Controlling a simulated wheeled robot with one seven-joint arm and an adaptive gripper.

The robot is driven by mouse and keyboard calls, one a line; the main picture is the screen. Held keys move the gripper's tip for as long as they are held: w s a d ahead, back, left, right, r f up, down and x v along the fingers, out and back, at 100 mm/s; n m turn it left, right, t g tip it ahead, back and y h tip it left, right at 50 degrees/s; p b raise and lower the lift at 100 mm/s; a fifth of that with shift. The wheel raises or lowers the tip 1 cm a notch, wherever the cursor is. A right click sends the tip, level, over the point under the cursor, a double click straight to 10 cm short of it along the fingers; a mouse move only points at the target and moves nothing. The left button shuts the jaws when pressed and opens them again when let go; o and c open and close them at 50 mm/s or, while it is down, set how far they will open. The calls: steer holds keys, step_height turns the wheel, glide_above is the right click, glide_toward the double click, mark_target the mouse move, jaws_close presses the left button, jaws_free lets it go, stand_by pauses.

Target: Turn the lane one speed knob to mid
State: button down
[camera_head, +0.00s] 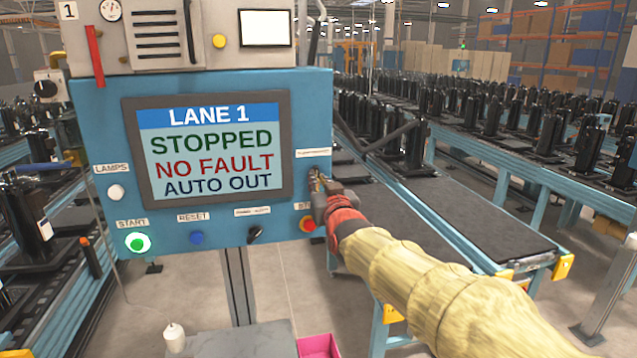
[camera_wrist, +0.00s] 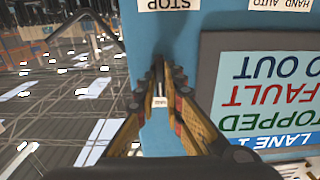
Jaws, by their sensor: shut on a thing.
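The blue control panel (camera_head: 105,215) stands ahead, with a screen (camera_head: 213,148) reading LANE 1, STOPPED, NO FAULT, AUTO OUT. My gripper (camera_head: 318,178) is at the panel's right edge, just below a small white label (camera_head: 313,153) too small to read. In the wrist view, which is upside down, my gripper (camera_wrist: 159,72) has its fingers closed together against the panel face. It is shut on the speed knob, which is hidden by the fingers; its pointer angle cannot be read. A pale strip (camera_wrist: 160,101) shows between the fingers.
Below my gripper is a red stop button (camera_head: 308,223). A black selector (camera_head: 254,234), blue reset button (camera_head: 196,238) and lit green start button (camera_head: 137,242) line the panel's lower edge. A conveyor lane (camera_head: 470,215) lies right. A pink bin (camera_head: 318,346) stands below.

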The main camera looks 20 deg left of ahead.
steer(key=c, duration=1.9)
jaws_free()
steer(key=v, duration=1.2)
steer(key=shift+a+f, duration=0.1)
steer(key=shift+f, duration=0.05)
